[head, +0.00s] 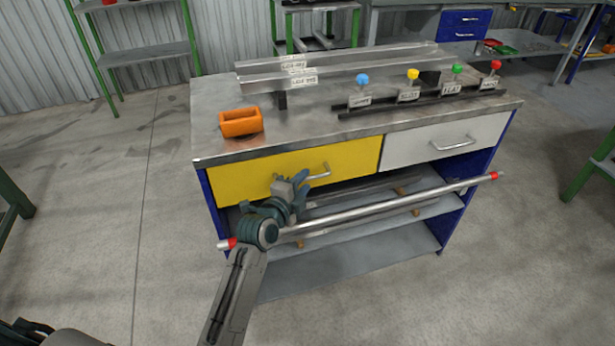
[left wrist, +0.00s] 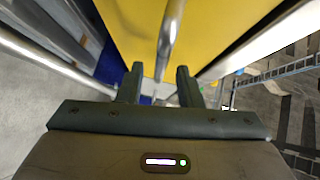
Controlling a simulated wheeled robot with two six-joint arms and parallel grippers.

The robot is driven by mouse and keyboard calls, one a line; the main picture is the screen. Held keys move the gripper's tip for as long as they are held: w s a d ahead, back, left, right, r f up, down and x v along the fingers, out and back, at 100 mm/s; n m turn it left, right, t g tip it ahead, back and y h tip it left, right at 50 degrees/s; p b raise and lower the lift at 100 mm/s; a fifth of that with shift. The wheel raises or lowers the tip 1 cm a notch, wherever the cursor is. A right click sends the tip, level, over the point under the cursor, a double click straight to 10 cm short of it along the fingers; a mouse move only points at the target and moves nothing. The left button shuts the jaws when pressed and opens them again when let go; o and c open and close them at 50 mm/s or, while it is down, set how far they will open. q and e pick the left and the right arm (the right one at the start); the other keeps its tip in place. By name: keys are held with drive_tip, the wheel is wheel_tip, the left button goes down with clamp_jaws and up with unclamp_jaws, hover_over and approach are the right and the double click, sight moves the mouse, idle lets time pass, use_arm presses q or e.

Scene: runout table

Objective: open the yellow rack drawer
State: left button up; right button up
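The yellow drawer (head: 245,178) is at the left of the bench's front, below the top, and looks shut, level with the white drawer. Its metal bar handle (head: 318,174) sticks out from the front. My left gripper (head: 300,184) is at this handle, in front of the yellow drawer. In the left wrist view, the two fingers of my left gripper (left wrist: 161,82) are apart, and the handle (left wrist: 168,40) runs in between them with gaps at its sides. The yellow drawer front (left wrist: 215,25) fills the top of that view. My right gripper is not in view.
A white drawer (head: 440,141) is on the right. A long steel bar with red ends (head: 400,203) crosses in front of the lower shelves, close below my left gripper. The floor in front is clear.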

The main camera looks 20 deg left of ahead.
use_arm(q)
drive_tip(key=shift+x, duration=1.45)
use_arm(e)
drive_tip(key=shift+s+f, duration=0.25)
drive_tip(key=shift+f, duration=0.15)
use_arm(q)
clamp_jaws()
drive_tip(key=shift+s+f, duration=0.1)
drive_tip(key=shift+s, duration=0.05)
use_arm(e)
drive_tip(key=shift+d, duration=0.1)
